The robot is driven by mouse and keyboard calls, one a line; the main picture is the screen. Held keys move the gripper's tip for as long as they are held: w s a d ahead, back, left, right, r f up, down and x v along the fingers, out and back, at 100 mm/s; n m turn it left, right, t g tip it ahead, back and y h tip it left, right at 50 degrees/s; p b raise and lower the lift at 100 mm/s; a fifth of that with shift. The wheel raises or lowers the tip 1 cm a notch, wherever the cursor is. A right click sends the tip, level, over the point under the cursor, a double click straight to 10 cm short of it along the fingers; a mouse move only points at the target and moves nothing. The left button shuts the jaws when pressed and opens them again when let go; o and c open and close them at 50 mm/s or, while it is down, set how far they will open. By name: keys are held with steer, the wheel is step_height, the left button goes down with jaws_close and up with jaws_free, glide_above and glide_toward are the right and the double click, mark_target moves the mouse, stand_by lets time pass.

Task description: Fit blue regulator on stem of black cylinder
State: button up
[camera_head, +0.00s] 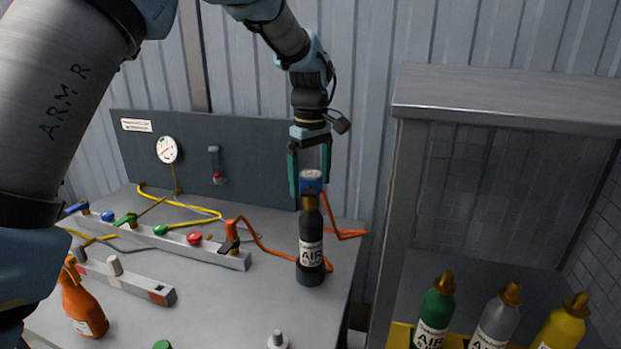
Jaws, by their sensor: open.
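The black cylinder (311,244), with a white "AIR" label, stands upright near the right edge of the grey bench. A brass-coloured stem or neck (310,201) shows at its top. The blue regulator (311,181) sits over the stem, in line with it; whether it is fully seated I cannot tell. My gripper (309,187) points down directly above the cylinder. Its two fingers are spread, one on each side of the blue regulator. Any small gap between fingers and regulator is too small to judge.
A manifold rail (170,238) with coloured fittings and an orange bottle (80,303) are on the bench's left. An orange hose (262,244) runs behind the cylinder. A grey cabinet (500,95) stands right, with green (434,312), grey (495,325) and yellow (562,328) cylinders.

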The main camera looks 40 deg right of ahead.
step_height(320, 180, up, 11)
steer(key=shift+f+b, duration=0.1)
steer(key=shift+b, duration=1.15)
steer(key=shift+w, duration=0.1)
steer(key=w+a+f, duration=0.4)
steer(key=w+a, duration=0.2)
steer(key=a, duration=0.6)
steer(key=w+a+f, duration=0.4)
steer(key=w+a, duration=0.3)
steer(key=a, duration=0.4)
steer(key=s+a+f, duration=0.3)
steer(key=a, duration=0.5)
steer(key=s+a+f+m+t, duration=0.1)
steer(key=s+a+f, duration=0.2)
steer(key=a, duration=0.6)
steer(key=s+a+f, duration=0.3)
steer(key=a, duration=0.6)
steer(key=shift+s+f+t, duration=0.15)
steer(key=shift+f+t, duration=0.1)
steer(key=shift+t, duration=0.05)
steer(key=shift+c, duration=0.4)
